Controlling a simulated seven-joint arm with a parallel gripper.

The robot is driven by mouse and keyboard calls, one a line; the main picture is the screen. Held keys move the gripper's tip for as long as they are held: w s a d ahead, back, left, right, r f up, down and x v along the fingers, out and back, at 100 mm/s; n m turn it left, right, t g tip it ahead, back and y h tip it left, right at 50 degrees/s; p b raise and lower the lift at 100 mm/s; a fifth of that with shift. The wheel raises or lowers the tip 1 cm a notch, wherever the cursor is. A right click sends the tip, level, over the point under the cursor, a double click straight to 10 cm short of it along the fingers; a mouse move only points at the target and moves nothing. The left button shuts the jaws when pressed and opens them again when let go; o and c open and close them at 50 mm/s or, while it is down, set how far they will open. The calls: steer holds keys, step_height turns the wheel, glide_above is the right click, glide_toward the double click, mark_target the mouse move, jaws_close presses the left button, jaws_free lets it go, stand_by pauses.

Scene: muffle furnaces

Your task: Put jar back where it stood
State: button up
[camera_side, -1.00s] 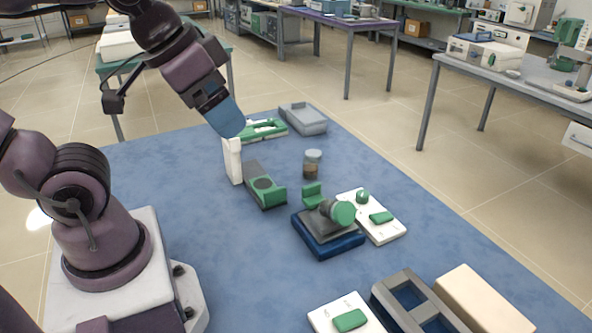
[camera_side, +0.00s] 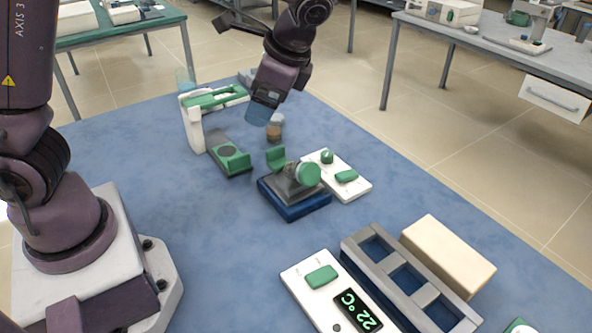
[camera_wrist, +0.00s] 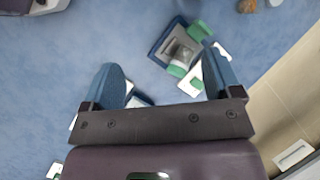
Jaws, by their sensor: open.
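The jar (camera_side: 274,128) stands upright on the blue table in the side view, with brown contents and a grey lid, partly covered by my gripper. What looks like the same jar (camera_wrist: 246,5) is cut off at the top edge of the wrist view. My gripper (camera_side: 258,114) hangs above the table, in front of the jar in the side view. In the wrist view my gripper (camera_wrist: 162,62) has its blue fingers wide apart with nothing between them, and the jar lies outside them.
A green-topped block (camera_side: 232,158) and a white stand (camera_side: 193,124) are to the left. A grey rack (camera_side: 405,270) and a beige block (camera_side: 447,255) lie in front.

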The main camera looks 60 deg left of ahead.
mark_target(313, 176)
steer(key=w+d+f+m+y, duration=0.2)
steer(key=w+f+m+y, duration=0.1)
steer(key=f, duration=0.3)
steer(key=w+d+f+m+y, duration=0.2)
steer(key=w+f+m+y, duration=0.1)
steer(key=f+y, duration=0.2)
steer(key=w+d+f+m+y, duration=0.1)
steer(key=w+f+m+y, duration=0.2)
steer(key=f, duration=0.6)
steer(key=shift+w+d+m+t+y, duration=0.1)
steer(key=shift+d+m+t+y, duration=0.15)
steer(key=shift+y, duration=0.3)
steer(key=shift+d+m+t+y, duration=0.15)
steer(key=shift+m+y, duration=0.2)
steer(key=shift+y, duration=0.2)
steer(key=shift+a+f, duration=0.15)
steer(key=shift+a, duration=0.15)
steer(key=a, duration=0.4)
steer(key=shift+s+a, duration=0.2)
steer(key=shift+s, duration=0.05)
steer(key=shift+c, duration=0.4)
steer(key=c, duration=1)
